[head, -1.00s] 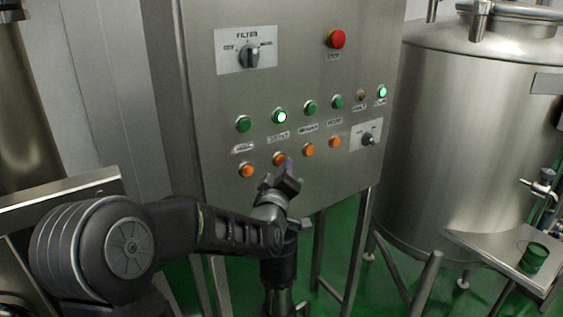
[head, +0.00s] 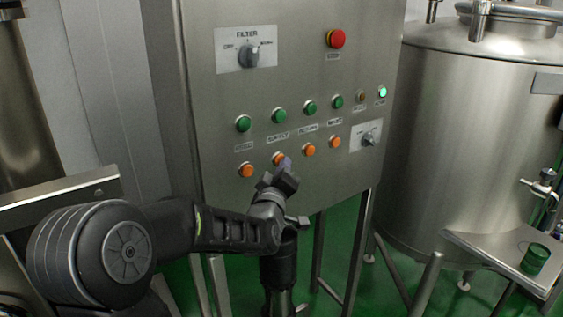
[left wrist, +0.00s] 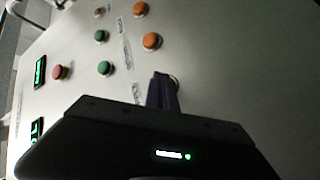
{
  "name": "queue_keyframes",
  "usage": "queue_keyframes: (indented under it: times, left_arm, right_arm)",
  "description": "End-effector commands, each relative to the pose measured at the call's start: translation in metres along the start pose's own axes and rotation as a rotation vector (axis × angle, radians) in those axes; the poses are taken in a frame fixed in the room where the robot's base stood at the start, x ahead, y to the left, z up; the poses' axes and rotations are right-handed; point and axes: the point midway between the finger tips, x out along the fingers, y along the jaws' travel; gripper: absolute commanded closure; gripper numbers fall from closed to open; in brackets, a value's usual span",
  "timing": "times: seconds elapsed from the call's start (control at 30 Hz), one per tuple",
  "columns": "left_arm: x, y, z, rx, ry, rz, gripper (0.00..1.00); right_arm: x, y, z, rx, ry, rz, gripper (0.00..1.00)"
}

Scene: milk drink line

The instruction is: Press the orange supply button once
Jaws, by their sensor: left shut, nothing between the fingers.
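The orange supply button (head: 278,158) is second from the left in the lower row of the steel control panel, in the head view. The green button (head: 279,115) above it, over the SUPPLY label, is dark. My left gripper (head: 286,163) is shut and empty, its fingertips just at the right edge of the orange supply button. In the left wrist view the shut fingers (left wrist: 163,92) point at the panel and partly hide an orange button (left wrist: 175,80). I cannot tell whether they touch it. My right gripper is not in view.
Other orange buttons (head: 246,170) sit close on both sides in the same row. A red button (head: 336,38) and a FILTER switch (head: 248,55) are higher on the panel. A steel tank (head: 475,140) stands at the right, with a side shelf (head: 490,250) carrying a green cup.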

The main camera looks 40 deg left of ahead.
Motion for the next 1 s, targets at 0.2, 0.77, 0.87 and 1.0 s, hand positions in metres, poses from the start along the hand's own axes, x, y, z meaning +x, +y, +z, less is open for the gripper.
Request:
queue_keyframes:
  times: [0.2, 0.77, 0.87, 1.0]
  left_arm:
    - [-0.004, 0.003, 0.002, -0.003, 0.003, 0.000, 1.00]
    - [-0.012, 0.009, 0.008, 0.000, 0.001, 0.000, 1.00]
    - [-0.014, 0.010, 0.009, 0.000, 0.000, 0.001, 1.00]
    - [-0.021, 0.015, 0.014, -0.003, 0.001, 0.002, 1.00]
  right_arm:
    - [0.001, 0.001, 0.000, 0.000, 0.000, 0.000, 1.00]
    - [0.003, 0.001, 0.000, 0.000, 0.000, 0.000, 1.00]
    - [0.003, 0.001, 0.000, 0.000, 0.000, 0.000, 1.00]
    - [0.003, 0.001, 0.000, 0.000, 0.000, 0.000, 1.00]
